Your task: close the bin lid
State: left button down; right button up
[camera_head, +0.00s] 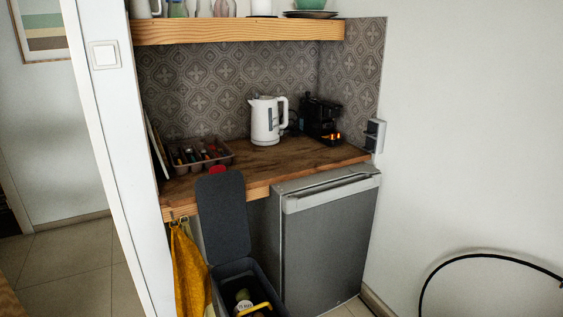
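A dark grey bin (232,270) stands on the floor at the bottom middle, in front of the counter. Its lid (224,216) is open and stands nearly upright at the bin's back edge. Inside the bin some contents show, with a yellow edge or handle (254,309) and a pale round item with print. The bin's lower part is cut off by the picture's bottom edge. Neither of my grippers is in view.
A wooden counter (290,158) holds a white kettle (265,121), a black coffee machine (319,119) and a cutlery tray (197,155). A grey fridge (328,240) stands right of the bin. A yellow cloth (188,270) hangs left of it. A black curved thing (480,257) is at right.

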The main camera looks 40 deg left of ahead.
aim_at(221, 195)
jog(key=u, duration=1.65)
